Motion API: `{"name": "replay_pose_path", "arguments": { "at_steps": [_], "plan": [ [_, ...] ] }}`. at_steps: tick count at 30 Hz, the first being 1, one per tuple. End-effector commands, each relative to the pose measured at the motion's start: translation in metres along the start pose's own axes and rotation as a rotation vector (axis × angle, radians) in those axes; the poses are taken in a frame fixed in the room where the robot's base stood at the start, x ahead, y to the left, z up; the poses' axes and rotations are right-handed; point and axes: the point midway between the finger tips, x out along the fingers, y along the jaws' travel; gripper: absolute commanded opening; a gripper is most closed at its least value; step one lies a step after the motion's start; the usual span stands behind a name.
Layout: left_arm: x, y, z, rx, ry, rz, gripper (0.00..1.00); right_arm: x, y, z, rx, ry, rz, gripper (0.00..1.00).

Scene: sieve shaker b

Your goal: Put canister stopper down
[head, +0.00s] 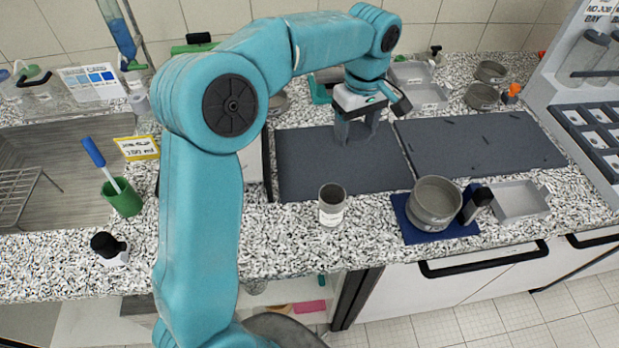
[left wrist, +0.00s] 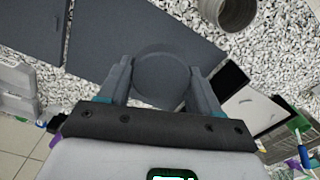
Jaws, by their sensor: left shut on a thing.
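My left gripper (head: 357,133) is low over the left dark grey mat (head: 305,165) in the head view. It is shut on the canister stopper (left wrist: 162,74), a round dark grey disc between the fingers in the left wrist view. In the head view the fingers hide the stopper, and I cannot tell whether it touches the mat. The grey canister (head: 332,207) with a pale label stands open on the speckled counter, in front of the mat. Its rim also shows at the top of the left wrist view (left wrist: 234,14). My right gripper is not in view.
A second dark mat (head: 480,145) lies to the right. A green cup (head: 122,198) stands by the sink.

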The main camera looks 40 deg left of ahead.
Motion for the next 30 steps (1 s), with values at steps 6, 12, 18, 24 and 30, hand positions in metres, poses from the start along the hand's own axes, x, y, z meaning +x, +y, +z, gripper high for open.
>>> {"name": "replay_pose_path", "arguments": {
  "at_steps": [6,12,18,24,30],
  "plan": [
    [-0.028,-0.046,-0.049,-0.752,-0.002,0.004,0.27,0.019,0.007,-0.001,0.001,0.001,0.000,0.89],
    [-0.046,-0.074,-0.070,-1.161,-0.005,-0.001,0.27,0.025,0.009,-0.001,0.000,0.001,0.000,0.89],
    [-0.024,-0.080,-0.074,-1.256,-0.006,-0.008,0.27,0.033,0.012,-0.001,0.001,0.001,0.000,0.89],
    [0.035,-0.079,-0.074,-1.251,-0.006,-0.009,0.27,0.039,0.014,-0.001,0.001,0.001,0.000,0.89],
    [0.086,-0.077,-0.074,-1.249,-0.007,-0.008,0.27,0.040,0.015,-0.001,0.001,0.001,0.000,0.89]
  ]
}}
